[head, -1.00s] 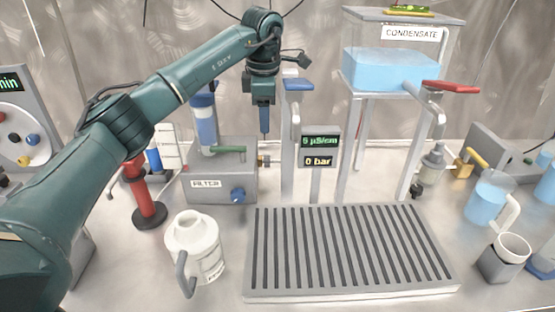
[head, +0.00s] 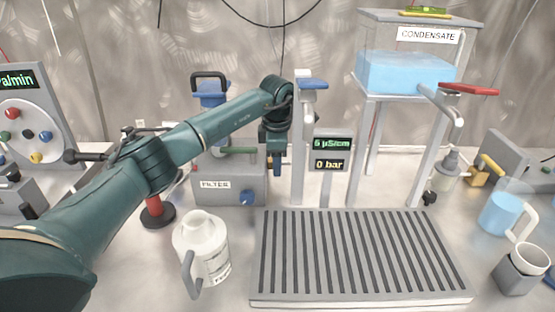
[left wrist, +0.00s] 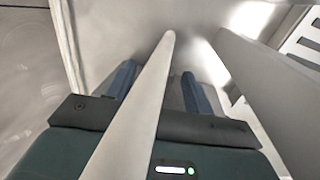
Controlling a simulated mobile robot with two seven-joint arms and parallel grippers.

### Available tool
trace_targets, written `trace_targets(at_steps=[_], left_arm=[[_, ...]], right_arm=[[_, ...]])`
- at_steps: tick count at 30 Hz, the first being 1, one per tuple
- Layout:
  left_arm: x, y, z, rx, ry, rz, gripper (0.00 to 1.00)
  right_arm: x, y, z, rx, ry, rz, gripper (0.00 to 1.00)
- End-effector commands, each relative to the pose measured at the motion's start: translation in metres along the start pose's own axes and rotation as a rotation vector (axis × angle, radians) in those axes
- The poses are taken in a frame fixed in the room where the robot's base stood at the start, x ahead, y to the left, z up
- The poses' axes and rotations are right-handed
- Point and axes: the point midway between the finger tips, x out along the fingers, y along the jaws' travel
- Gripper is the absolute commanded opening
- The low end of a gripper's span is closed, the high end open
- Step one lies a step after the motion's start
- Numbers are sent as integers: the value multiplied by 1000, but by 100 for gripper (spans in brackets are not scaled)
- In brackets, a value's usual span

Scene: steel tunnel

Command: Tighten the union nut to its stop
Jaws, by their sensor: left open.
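My left gripper (head: 277,168) points down at the right end of the grey filter housing (head: 228,190), just left of a pale upright post. In the left wrist view its two blue fingers (left wrist: 160,90) are apart, and a pale post crosses the view in front of them. I cannot make out the union nut now. The housing's right end, where a small brass fitting showed earlier, is hidden behind the gripper. I cannot tell whether the fingers touch anything. My right gripper is not in view.
A slatted drain tray (head: 355,300) lies in front. A white jug (head: 203,245) stands at its left. A display (head: 332,153) reads 0 bar. The condensate tank (head: 405,75) stands on legs behind. A red stand (head: 153,208) is near my arm.

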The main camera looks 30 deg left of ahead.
Motion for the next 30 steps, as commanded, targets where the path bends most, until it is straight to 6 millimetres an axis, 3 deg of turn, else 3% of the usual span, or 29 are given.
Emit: trace_targets(at_steps=[10, 26, 30], left_arm=[[4, 0, 0, 0, 0, 0, 52], [4, 0, 0, 0, 0, 0, 8], [2, 0, 0, 0, 1, -12, 8]], right_arm=[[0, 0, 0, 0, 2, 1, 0], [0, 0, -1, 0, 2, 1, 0], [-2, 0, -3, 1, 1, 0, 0]])
